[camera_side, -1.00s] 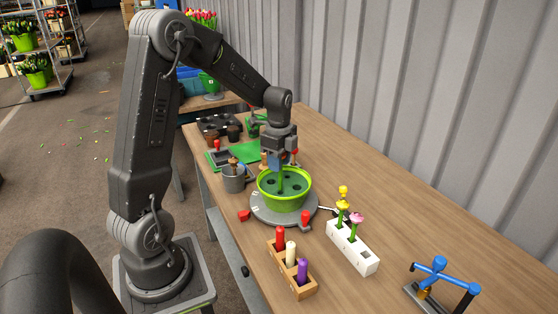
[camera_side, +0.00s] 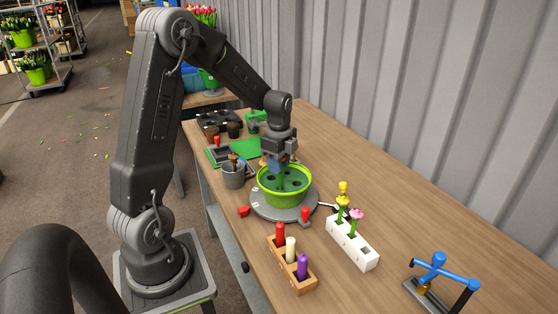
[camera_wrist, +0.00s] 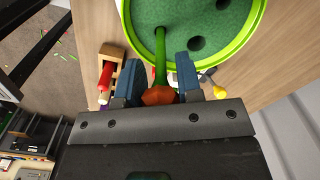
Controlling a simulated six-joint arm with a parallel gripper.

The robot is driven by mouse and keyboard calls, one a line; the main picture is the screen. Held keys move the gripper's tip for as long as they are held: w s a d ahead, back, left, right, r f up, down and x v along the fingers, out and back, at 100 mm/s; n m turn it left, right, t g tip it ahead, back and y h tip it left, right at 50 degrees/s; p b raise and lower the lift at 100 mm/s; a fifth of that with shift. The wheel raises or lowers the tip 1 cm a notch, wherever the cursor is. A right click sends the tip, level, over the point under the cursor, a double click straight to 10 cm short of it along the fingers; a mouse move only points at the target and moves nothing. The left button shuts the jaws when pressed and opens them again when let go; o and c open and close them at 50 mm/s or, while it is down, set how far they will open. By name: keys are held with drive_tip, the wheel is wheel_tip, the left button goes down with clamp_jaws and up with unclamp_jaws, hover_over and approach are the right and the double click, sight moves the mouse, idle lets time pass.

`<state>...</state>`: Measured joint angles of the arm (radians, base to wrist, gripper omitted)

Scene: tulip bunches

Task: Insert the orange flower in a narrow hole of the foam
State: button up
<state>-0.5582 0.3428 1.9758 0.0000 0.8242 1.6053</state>
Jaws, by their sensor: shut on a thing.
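My gripper (camera_side: 277,168) is above the green foam (camera_side: 290,180) in the lime-green pot (camera_side: 285,203). In the wrist view, my gripper (camera_wrist: 160,82) is shut on the orange flower (camera_wrist: 159,95), with the bloom between the blue fingers. Its green stem (camera_wrist: 160,55) points down to the foam (camera_wrist: 180,18), where dark holes show. In the side view the fingers hide most of the bloom.
The pot stands on a grey round turntable (camera_side: 258,208) with red knobs. A white block with yellow and pink flowers (camera_side: 350,245) is to the right.

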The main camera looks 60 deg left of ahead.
drive_tip(key=shift+f, duration=1.3)
drive_tip(key=o, duration=1)
wheel_tip(320, 180, up, 14)
drive_tip(key=shift+f, duration=0.1)
drive_tip(key=s+d+r+n+t, duration=0.1)
drive_tip(key=s+d+n+t, duration=0.1)
drive_tip(key=s+d+n, duration=0.2)
drive_tip(key=s+d+r+n+t, duration=0.1)
drive_tip(key=s+d+n, duration=0.3)
drive_tip(key=d, duration=0.6)
drive_tip(key=s+d+r+n+t, duration=0.1)
drive_tip(key=s+d+n+t, duration=0.1)
drive_tip(key=s+d+n, duration=0.2)
drive_tip(key=shift+s+d+r+t, duration=0.15)
drive_tip(key=shift+s+d+r, duration=0.05)
drive_tip(key=shift+s+d, duration=0.65)
drive_tip(key=shift+s+d+r+t, duration=0.15)
drive_tip(key=shift+s+d, duration=0.6)
drive_tip(key=shift+d, duration=0.05)
